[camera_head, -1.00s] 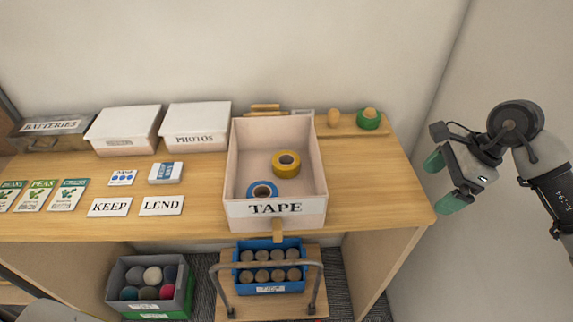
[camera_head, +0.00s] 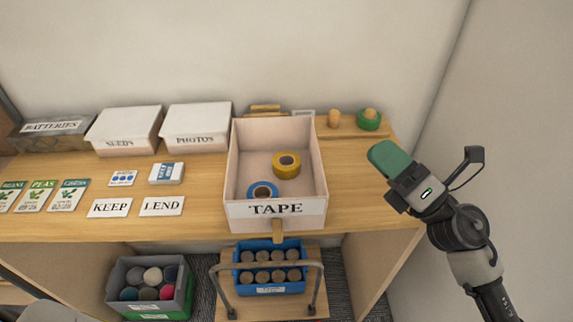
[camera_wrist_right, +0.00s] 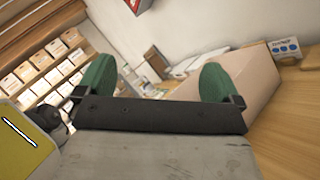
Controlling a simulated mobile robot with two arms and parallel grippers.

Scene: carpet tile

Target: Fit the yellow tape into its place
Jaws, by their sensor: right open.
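The yellow tape (camera_head: 289,172) lies flat inside the open pale box labelled TAPE (camera_head: 316,207), towards the right of its floor. A blue tape (camera_head: 272,193) lies nearer the box's front wall. A green tape (camera_head: 368,124) sits around a wooden peg on a wooden strip at the back right of the desk; a bare peg (camera_head: 334,118) stands left of it. My right gripper (camera_head: 388,157) is over the desk's right end, right of the box and apart from it. Its green fingers are spread and empty in the wrist view (camera_wrist_right: 156,80). My left gripper is not seen.
Lidded white boxes (camera_head: 195,128) and a BATTERIES box (camera_head: 55,134) stand at the back left. Seed packets (camera_head: 42,194) and KEEP and LEND cards (camera_head: 161,206) lie in front. The desk right of the TAPE box (camera_head: 350,190) is clear. Crates (camera_head: 270,288) stand below.

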